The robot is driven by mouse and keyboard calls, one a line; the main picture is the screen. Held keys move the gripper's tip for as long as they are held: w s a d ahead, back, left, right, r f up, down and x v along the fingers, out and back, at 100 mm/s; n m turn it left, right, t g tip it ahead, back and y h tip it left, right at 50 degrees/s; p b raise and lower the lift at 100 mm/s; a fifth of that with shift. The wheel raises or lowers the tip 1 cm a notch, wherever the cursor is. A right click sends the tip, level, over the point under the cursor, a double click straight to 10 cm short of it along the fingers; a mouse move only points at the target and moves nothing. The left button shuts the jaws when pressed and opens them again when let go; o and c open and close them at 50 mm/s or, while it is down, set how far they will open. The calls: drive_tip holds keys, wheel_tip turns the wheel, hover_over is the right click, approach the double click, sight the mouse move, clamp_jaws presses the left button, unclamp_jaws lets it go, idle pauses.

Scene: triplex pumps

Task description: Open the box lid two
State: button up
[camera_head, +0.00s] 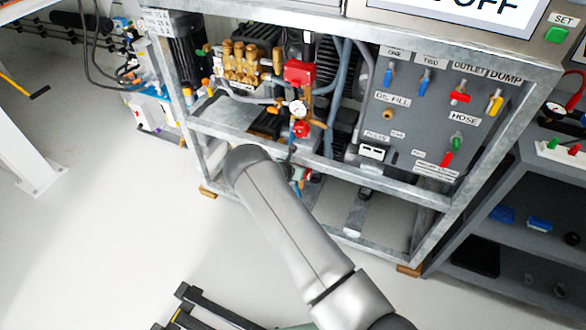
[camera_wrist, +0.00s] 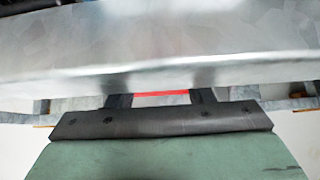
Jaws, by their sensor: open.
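I cannot make out a box lid marked two in either view. A panel label reading TWO (camera_head: 431,60) sits above a blue-handled valve (camera_head: 424,74) in the head view. My gripper (camera_wrist: 160,95) shows in the wrist view as a green body with a dark crossbar and two dark fingers set apart. It is open, with no held object visible. The fingers extend toward a broad grey metal surface (camera_wrist: 160,45), which hides their tips. A thin red strip (camera_wrist: 162,94) shows between them; I cannot tell what it belongs to. In the head view my arm hides most of the gripper.
A galvanised steel frame (camera_head: 405,185) surrounds the pumps, hoses and grey valve panel (camera_head: 410,110). A red box-like part (camera_head: 299,72) sits beside the brass pump head (camera_head: 240,62). A grey shelf unit (camera_head: 520,200) stands right. The floor (camera_head: 110,240) at left is clear.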

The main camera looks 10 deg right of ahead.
drive_tip(key=p+v, duration=0.1)
drive_tip(key=v, duration=1.6)
drive_tip(key=shift+r, duration=0.15)
drive_tip(key=shift+s+p, duration=0.1)
drive_tip(key=shift+p, duration=0.2)
drive_tip(key=s+d+r+m+g+p, duration=0.2)
drive_tip(key=s+d+r+m, duration=0.3)
drive_tip(key=r, duration=0.4)
drive_tip(key=s+d+r+m+g+h+p, duration=0.1)
drive_tip(key=s+d+r+m+g+p, duration=0.1)
drive_tip(key=s+r+m, duration=0.35)
drive_tip(key=s+d+r+m+g+p, duration=0.1)
drive_tip(key=s+d+r+m+p, duration=0.4)
drive_tip(key=r, duration=0.6)
drive_tip(key=s+a+r+m+g+y+p, duration=0.1)
drive_tip(key=s+a+r+m+y, duration=0.2)
drive_tip(key=s+r+m, duration=0.3)
drive_tip(key=s+a+r+m+g+y+p, duration=0.2)
drive_tip(key=s+r+m, duration=0.5)
drive_tip(key=s, duration=0.8)
drive_tip(key=shift+a+r+y, duration=0.5)
drive_tip(key=shift+a+y, duration=0.25)
drive_tip(key=shift+y, duration=0.25)
drive_tip(key=shift+d, duration=0.1)
